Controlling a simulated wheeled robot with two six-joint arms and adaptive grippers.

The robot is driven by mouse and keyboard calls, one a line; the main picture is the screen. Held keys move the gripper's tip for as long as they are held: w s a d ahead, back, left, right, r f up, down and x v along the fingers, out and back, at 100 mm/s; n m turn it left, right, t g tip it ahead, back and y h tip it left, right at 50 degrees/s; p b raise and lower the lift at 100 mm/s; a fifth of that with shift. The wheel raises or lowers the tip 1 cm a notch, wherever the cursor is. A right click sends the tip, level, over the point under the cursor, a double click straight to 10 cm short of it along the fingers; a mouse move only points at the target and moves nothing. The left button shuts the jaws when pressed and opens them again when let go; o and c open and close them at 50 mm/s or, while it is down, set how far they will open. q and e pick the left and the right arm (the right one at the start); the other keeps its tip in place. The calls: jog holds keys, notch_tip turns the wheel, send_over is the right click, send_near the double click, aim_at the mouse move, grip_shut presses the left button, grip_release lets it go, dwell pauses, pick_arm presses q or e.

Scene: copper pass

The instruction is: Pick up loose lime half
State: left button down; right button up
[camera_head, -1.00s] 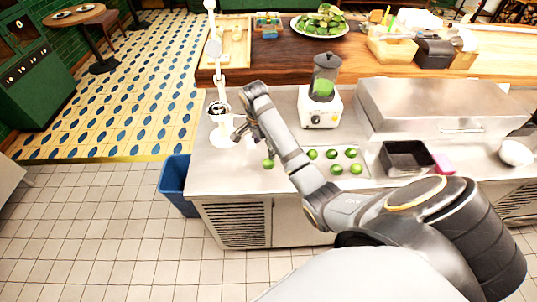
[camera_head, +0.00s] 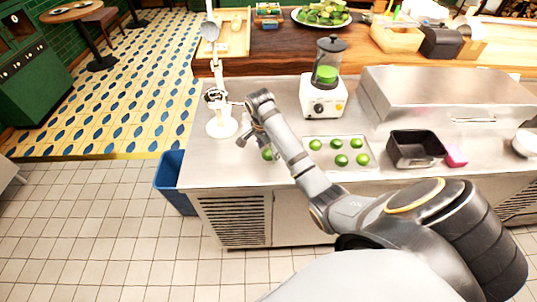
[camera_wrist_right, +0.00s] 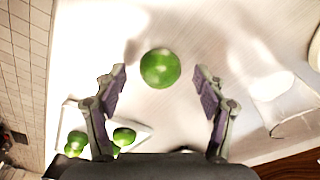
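A loose green lime half (camera_head: 267,154) lies on the steel counter, left of the tray of limes; my right gripper partly covers it in the head view. In the right wrist view the lime half (camera_wrist_right: 160,68) shows as a round green shape just beyond the fingertips, centred between them. My right gripper (camera_wrist_right: 160,82) is open and empty, its two fingers spread on either side of the lime. It also shows in the head view (camera_head: 257,140), above the lime. My left gripper is not in view.
A tray (camera_head: 373,158) with several limes lies to the right. A white juicer press (camera_head: 221,126) stands close at left. A blender (camera_head: 324,98) stands behind, and a black pan (camera_head: 415,150) sits further right. A blue bin (camera_head: 172,183) stands below the counter's left end.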

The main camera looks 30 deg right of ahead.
jog(key=c, duration=0.8)
jog(key=shift+o, duration=0.2)
